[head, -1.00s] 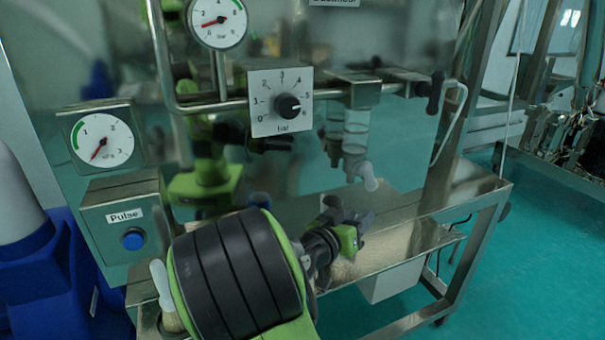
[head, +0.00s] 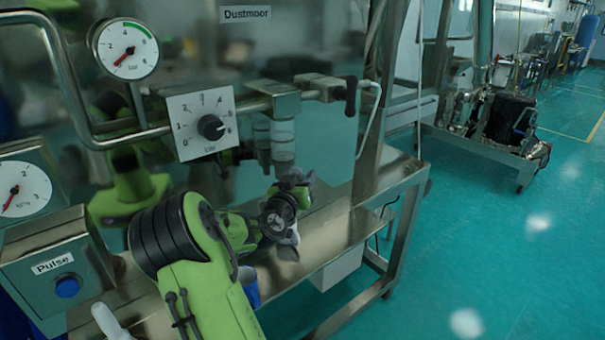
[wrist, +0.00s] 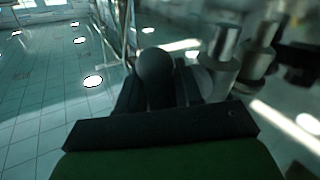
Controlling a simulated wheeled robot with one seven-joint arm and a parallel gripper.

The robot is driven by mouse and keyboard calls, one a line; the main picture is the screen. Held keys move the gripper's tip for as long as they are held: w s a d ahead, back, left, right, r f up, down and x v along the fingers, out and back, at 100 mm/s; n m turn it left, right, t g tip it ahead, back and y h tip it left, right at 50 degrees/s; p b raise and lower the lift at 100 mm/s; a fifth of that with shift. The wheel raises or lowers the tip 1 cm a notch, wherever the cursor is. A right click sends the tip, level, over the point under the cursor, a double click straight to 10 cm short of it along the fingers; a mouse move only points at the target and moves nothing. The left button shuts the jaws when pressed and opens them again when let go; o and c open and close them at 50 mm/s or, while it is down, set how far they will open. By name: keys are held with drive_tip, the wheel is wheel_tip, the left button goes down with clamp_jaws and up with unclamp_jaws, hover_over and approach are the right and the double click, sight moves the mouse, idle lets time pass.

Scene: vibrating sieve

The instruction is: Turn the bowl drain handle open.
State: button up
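The bowl drain sits under two clear filter bowls (head: 283,138), which hang from a metal block on the front pipe. In the head view my gripper (head: 292,185) is right below these bowls and covers most of the drain handle. In the wrist view a dark rounded knob, apparently the drain handle (wrist: 155,75), stands upright between my dark fingers (wrist: 157,88). The bowls show as two shiny cylinders (wrist: 240,50) to its right. Whether the fingers press on the handle cannot be told.
A black-handled valve (head: 350,95) sits on the pipe right of the bowls. The dial panel (head: 205,120) and Pulse box (head: 60,265) are to the left. A metal shelf (head: 330,225) lies below my gripper. Open green floor (head: 490,240) is to the right.

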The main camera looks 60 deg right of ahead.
drive_tip(key=shift+d, duration=0.1)
clamp_jaws()
drive_tip(key=shift+r+y+p, duration=0.2)
drive_tip(key=shift+y+p, duration=0.1)
drive_tip(key=shift+p, duration=0.15)
drive_tip(key=shift+m+y+p, duration=0.6)
drive_tip(key=shift+p, duration=0.05)
drive_tip(key=shift+f+m+y+p, duration=0.3)
drive_tip(key=shift+m+y+p, duration=0.15)
drive_tip(key=shift+y, duration=0.45)
drive_tip(key=shift+f+y, duration=0.2)
drive_tip(key=shift+y, duration=0.1)
